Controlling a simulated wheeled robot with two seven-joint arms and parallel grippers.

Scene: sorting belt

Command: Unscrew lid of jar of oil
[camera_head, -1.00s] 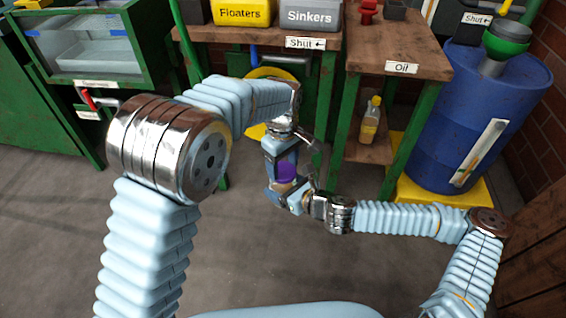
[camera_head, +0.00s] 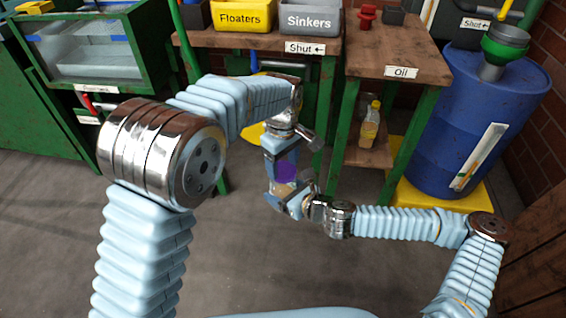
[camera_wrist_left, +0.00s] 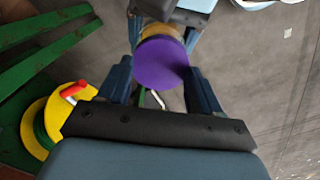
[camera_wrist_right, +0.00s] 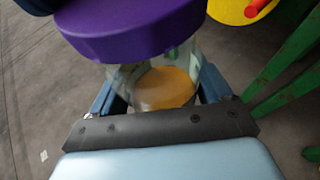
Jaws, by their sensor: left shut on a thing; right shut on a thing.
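The jar has a wide purple lid (camera_head: 286,171) and a clear body with amber oil low inside (camera_wrist_right: 165,90). It is held in mid-air between my two grippers. My left gripper (camera_head: 283,158) comes from above, its fingers on either side of the lid, which shows from above in the left wrist view (camera_wrist_left: 162,64). My right gripper (camera_head: 285,192) is shut on the glass body from below. In the right wrist view the lid (camera_wrist_right: 130,28) sits over the glass, and I cannot tell whether a gap lies between them. The fingers partly hide the jar in the head view.
A wooden bench labelled Oil (camera_head: 402,72) stands behind, with a yellow bottle (camera_head: 370,125) on its lower shelf. A blue barrel (camera_head: 480,120) stands at the right on a yellow base. Floaters (camera_head: 240,14) and Sinkers (camera_head: 308,16) bins sit at the back. The floor in front is clear.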

